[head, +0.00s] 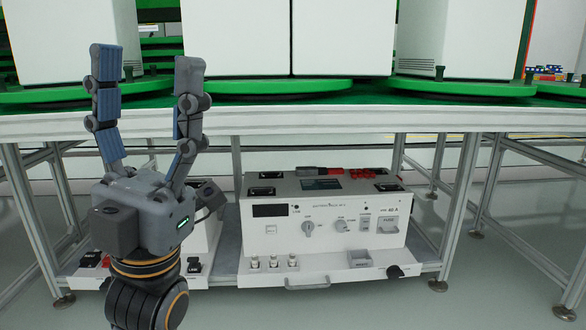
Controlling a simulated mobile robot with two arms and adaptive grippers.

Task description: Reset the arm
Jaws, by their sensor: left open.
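My left gripper (148,85) stands upright at the left of the head view, its two fingers pointing up and spread wide apart. Nothing is between the fingers. The fingertips overlap the front edge of the table and the green turntables in the picture, and I cannot tell how far in front of them they are. My left wrist shows below the gripper at the bottom of the view. My right gripper does not show.
White box-shaped units (342,38) stand on green turntables (268,87) along the table (340,121). Below, a white control box (322,251) with knobs sits on a low shelf (228,246). Metal legs (465,190) hold the table. Grey floor (505,285) is clear at right.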

